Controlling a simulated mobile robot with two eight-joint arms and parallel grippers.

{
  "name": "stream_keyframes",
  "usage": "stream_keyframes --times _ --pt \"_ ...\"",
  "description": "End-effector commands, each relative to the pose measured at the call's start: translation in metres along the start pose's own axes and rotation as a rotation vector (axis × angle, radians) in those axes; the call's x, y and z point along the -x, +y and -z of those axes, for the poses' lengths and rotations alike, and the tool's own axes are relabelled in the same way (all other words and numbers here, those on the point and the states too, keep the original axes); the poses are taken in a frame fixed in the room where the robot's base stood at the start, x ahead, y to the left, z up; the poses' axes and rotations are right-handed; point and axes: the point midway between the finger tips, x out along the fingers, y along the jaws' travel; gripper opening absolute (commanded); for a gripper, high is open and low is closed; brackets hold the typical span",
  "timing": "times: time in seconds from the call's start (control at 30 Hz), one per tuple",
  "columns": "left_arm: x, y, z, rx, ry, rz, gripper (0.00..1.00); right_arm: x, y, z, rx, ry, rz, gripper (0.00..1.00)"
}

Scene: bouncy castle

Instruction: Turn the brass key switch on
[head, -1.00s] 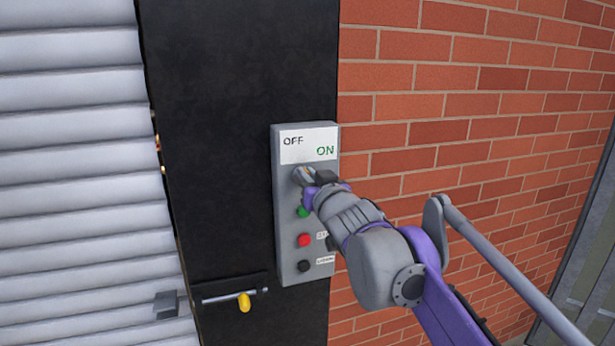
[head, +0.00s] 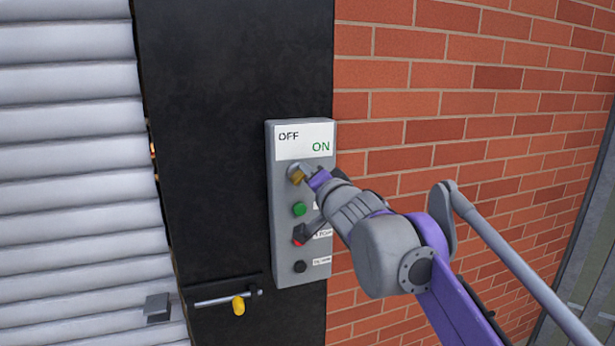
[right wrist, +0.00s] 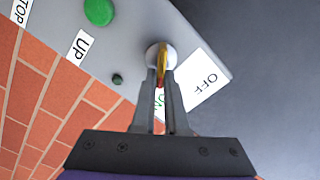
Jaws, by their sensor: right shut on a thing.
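The brass key switch (head: 297,176) sticks out of the upper part of a grey control box, below a white label (head: 305,141) reading OFF on the left and ON on the right. My right gripper (head: 307,176) reaches it from the lower right. In the right wrist view the brass key (right wrist: 162,60) stands edge-on at its round silver collar (right wrist: 153,53), between the two fingers (right wrist: 162,90), which are shut on it. The fingers partly hide the word ON there. My left gripper is not in view.
The grey control box (head: 270,230) also carries a green button (head: 299,209), a partly covered red button (head: 297,242) and a black button (head: 300,267). A black panel (head: 215,130) with a yellow-handled bolt (head: 238,305), a grey shutter (head: 65,160) and a brick wall (head: 450,100) surround it.

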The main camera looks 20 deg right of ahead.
Motion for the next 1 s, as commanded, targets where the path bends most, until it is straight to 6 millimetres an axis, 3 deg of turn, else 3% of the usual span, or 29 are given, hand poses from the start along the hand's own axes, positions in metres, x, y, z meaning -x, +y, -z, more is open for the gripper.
stream_keyframes --times 0.5,1.0 --pt "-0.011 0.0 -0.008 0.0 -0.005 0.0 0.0 0.0 0.008 -0.002 -0.455 0.001 -0.001 0.0" --pt "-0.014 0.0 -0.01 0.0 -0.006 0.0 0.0 0.0 0.011 -0.003 -0.657 0.001 -0.001 0.0"
